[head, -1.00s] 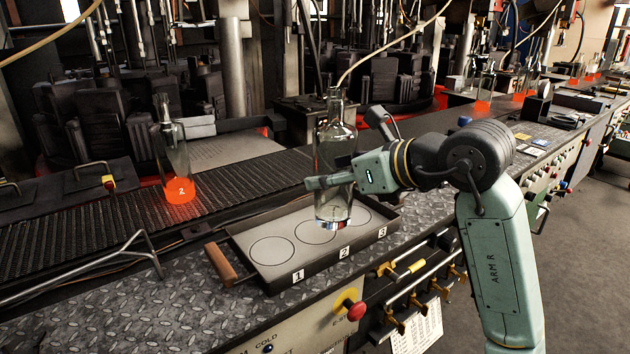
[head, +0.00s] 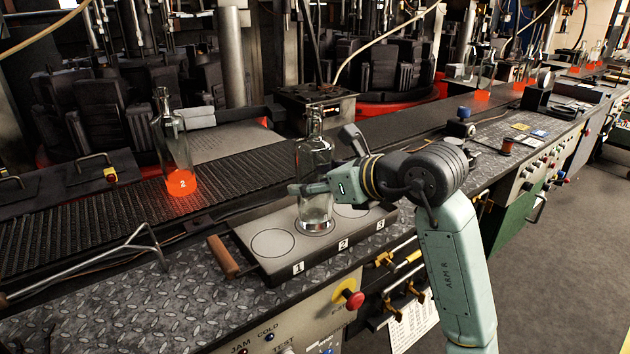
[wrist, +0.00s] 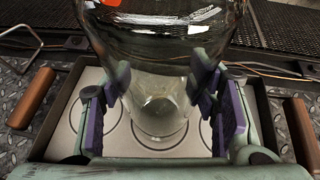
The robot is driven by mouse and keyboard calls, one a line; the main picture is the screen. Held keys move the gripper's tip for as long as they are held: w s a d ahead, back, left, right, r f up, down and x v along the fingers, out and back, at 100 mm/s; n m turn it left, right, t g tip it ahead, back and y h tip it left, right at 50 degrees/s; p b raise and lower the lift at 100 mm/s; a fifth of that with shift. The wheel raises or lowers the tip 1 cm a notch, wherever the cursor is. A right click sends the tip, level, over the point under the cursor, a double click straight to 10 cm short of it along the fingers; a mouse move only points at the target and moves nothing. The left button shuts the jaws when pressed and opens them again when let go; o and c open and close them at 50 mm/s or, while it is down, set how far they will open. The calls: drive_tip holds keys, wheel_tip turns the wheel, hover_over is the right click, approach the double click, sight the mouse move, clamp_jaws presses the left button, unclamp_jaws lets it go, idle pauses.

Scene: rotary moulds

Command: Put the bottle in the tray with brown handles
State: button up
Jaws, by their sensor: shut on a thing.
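The clear glass bottle (head: 314,165) is upright in my gripper (head: 318,187), over the middle circle, number 2, of the tray. Its base looks at or very close to the tray floor; I cannot tell if it touches. In the wrist view, my gripper's purple pads (wrist: 160,108) are shut on both sides of the bottle (wrist: 160,50). The grey tray (head: 290,268) has three numbered circles and a brown handle (head: 223,256) at its left end. Both brown handles show in the wrist view, the left one (wrist: 32,98) and the right one (wrist: 302,133).
A bottle with a glowing orange base (head: 178,165) stands on the dark conveyor (head: 110,215) behind the tray. A metal tong-like tool (head: 110,250) lies left of the tray. A red stop button (head: 353,299) sticks out below the front edge.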

drive_tip(key=shift+f, duration=0.15)
drive_tip(key=o, duration=1.6)
drive_tip(key=shift+o, duration=0.2)
drive_tip(key=shift+r, duration=0.25)
drive_tip(key=shift+s+d, duration=0.2)
drive_tip(key=b+v, duration=0.3)
drive_tip(key=v, duration=0.8)
drive_tip(key=shift+s+d+r, duration=0.1)
drive_tip(key=shift+s+d, duration=0.05)
